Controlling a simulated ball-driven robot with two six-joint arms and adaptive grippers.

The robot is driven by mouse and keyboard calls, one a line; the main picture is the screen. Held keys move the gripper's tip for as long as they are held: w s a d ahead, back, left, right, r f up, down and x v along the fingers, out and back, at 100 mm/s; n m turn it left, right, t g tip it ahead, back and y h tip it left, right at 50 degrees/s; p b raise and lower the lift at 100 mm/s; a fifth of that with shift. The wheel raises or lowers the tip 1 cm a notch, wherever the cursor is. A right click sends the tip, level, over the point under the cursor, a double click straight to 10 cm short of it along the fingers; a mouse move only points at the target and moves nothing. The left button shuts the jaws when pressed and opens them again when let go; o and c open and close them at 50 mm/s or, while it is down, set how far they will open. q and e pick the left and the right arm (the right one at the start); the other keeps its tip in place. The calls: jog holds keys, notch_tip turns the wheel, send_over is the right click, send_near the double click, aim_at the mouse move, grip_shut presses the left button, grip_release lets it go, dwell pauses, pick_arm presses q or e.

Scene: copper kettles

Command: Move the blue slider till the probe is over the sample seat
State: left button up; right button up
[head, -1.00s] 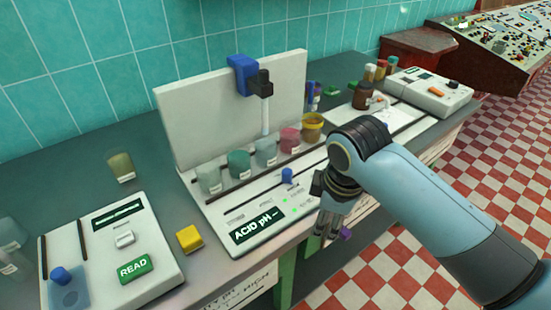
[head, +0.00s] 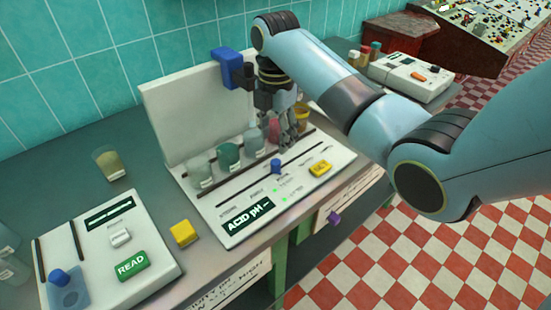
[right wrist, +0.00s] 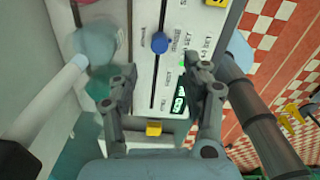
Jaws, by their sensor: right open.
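The blue slider (head: 277,166) is a small knob on a dark slot in the white pH panel (head: 228,243); it also shows in the right wrist view (right wrist: 159,43). My right gripper (head: 289,141) is open and empty, pointing down over the beakers, close behind the slider. In the right wrist view the slider lies beyond the gap between the fingertips (right wrist: 160,75), and I see no contact. The white probe (right wrist: 45,98) hangs from a black holder (head: 249,75) beside a blue block (head: 230,68). Which place is the sample seat I cannot tell. My left gripper is not in view.
Several beakers (head: 228,156) stand in a row behind the slot, close to my right fingers. A yellow button (head: 320,168) is on the panel's right. A yellow block (head: 184,233) and the READ device (head: 165,245) are at left. A white device (head: 410,78) stands at back right.

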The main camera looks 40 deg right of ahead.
aim_at(276, 161)
notch_tip(276, 161, down, 8)
jog(key=shift+f, duration=0.1)
grip_shut()
dwell(0.5)
